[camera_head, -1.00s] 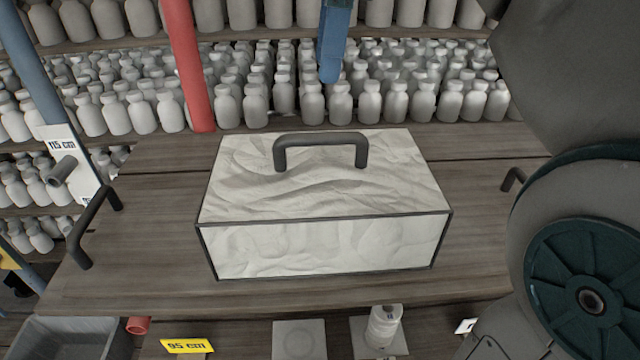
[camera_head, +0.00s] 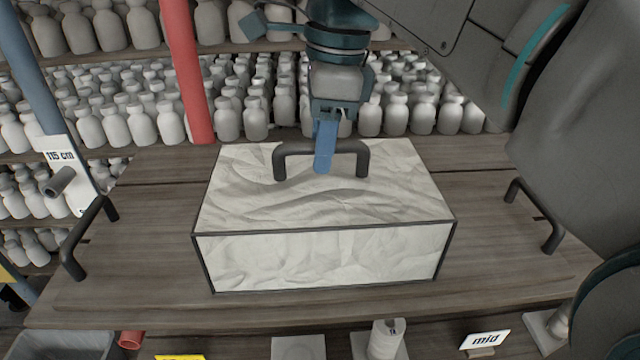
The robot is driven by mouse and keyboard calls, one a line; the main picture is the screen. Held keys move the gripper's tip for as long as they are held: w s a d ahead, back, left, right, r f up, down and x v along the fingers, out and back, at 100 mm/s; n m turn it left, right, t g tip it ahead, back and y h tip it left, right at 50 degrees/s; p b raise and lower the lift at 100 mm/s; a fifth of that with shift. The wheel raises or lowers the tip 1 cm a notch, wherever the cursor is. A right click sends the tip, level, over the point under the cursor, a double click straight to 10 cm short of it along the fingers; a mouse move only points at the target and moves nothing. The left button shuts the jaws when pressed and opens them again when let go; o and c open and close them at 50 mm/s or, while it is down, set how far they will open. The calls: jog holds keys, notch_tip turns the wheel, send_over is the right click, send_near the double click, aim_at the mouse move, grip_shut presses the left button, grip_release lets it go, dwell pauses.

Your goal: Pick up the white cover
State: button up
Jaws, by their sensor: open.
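The white cover (camera_head: 325,205) is a box with a wrinkled white top and front and dark edges. It sits on a wooden board. A dark arched handle (camera_head: 365,158) stands on its top, towards the back. My gripper (camera_head: 325,160) points down at the middle of the handle, with a blue finger in front of the bar. The other finger is hidden, and the gap between them does not show. The cover rests flat on the board; I cannot tell whether the finger touches the handle.
The wooden board (camera_head: 130,262) has dark side handles at left (camera_head: 85,240) and right (camera_head: 535,215). A red post (camera_head: 185,70) stands behind, left of my arm. Shelves of several white bottles (camera_head: 90,125) fill the back. A grey bin (camera_head: 65,345) is at the lower left.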

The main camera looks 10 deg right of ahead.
jog(key=shift+f, duration=0.5)
grip_shut()
jog(key=shift+r, duration=0.1)
